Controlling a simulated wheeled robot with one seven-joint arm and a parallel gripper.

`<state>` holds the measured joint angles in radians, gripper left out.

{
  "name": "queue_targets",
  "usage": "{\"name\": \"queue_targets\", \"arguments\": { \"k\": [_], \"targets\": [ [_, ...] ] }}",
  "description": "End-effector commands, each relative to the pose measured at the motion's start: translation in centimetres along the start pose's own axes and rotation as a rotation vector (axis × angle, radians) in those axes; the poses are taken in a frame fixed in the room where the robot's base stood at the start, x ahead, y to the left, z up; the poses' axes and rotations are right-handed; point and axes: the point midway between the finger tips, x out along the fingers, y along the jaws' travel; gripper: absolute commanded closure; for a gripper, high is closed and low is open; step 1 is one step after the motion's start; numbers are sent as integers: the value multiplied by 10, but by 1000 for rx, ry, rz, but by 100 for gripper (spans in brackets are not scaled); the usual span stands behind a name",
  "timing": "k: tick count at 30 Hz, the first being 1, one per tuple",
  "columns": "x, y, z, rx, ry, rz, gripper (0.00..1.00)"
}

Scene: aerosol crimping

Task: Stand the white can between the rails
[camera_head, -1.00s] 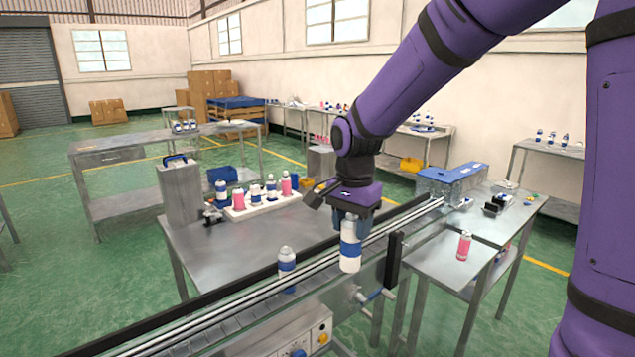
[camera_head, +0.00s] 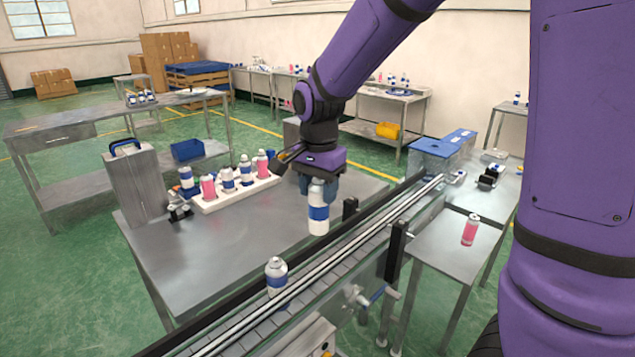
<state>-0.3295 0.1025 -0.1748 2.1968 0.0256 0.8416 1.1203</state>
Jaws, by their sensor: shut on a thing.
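My gripper (camera_head: 318,188) points down and is shut on a white can with a blue band (camera_head: 318,222), held upright by its upper part. In the picture the can shows against the grey table top, just left of the conveyor's dark far rail; its exact height is hard to tell. The rails (camera_head: 345,249) run diagonally along the conveyor, from the lower left to the blue-topped machine. A second white can with a blue band (camera_head: 276,272) stands upright on the conveyor between the rails, nearer the camera.
A white tray (camera_head: 238,197) with several pink and white-blue cans stands on the table behind, beside a grey box (camera_head: 136,184). A dark post (camera_head: 397,250) rises at the near rail. A pink can (camera_head: 470,231) stands on the right side table. The belt between the standing can and the machine looks clear.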

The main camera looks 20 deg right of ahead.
Motion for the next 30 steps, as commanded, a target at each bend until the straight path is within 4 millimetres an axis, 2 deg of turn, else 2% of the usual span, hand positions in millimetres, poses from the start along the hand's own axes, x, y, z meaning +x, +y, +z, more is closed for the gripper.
{"name": "queue_targets", "arguments": {
  "k": [30],
  "targets": [
    [70, 0, 0, 0, -1, 2, 89]
  ]
}}
